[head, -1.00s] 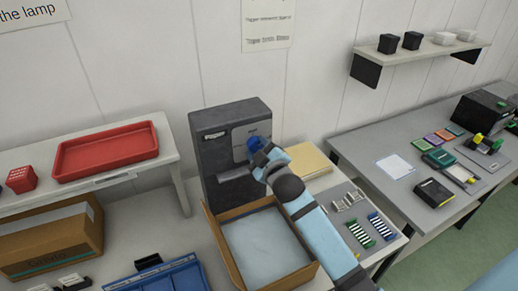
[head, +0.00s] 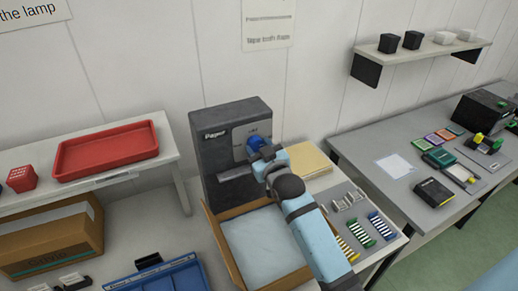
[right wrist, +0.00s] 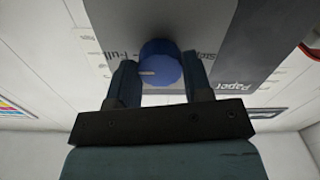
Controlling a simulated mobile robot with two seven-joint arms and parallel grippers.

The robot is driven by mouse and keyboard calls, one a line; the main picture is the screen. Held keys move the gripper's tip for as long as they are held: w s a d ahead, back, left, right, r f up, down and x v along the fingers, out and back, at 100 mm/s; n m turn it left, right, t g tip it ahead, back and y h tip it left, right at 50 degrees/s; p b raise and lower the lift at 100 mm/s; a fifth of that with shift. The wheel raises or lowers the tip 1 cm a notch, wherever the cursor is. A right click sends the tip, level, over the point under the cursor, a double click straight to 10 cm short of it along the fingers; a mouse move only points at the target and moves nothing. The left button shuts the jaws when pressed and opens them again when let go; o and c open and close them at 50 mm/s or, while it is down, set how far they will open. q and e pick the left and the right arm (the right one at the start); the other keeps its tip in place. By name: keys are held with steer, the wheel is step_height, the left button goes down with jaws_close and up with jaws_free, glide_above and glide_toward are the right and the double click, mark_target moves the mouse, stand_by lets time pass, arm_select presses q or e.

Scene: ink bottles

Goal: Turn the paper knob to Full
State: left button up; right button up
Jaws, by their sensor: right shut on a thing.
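The blue paper knob (head: 254,143) is on the face of the dark grey dispenser (head: 222,165) in the head view. In the right wrist view the knob (right wrist: 161,68) is between the two fingers of my right gripper (right wrist: 160,80), which is shut on it. A short white mark on the knob points left in that view. An upside-down label reading "Full" (right wrist: 127,55) is at the knob's upper left, partly hidden by the knob and a finger. In the head view my right gripper (head: 262,153) partly covers the knob. My left gripper is not in view.
A cardboard-edged tray (head: 228,262) stands below the dispenser. A tan folder stack (head: 312,162) and several striped items (head: 380,226) are on the right. A red tray (head: 107,150) is on the left shelf, and a blue bin (head: 158,280) is at the front.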

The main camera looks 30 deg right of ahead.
stand_by(0.3)
steer(key=o, duration=0.9)
steer(key=shift+s+f, duration=0.15)
steer(key=shift+s, duration=0.2)
arm_select(q)
steer(key=b, duration=0.1)
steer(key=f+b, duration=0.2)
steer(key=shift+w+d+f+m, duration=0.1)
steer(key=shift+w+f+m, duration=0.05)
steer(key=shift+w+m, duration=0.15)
arm_select(e)
steer(key=s, duration=1.3)
steer(key=shift+a, duration=0.4)
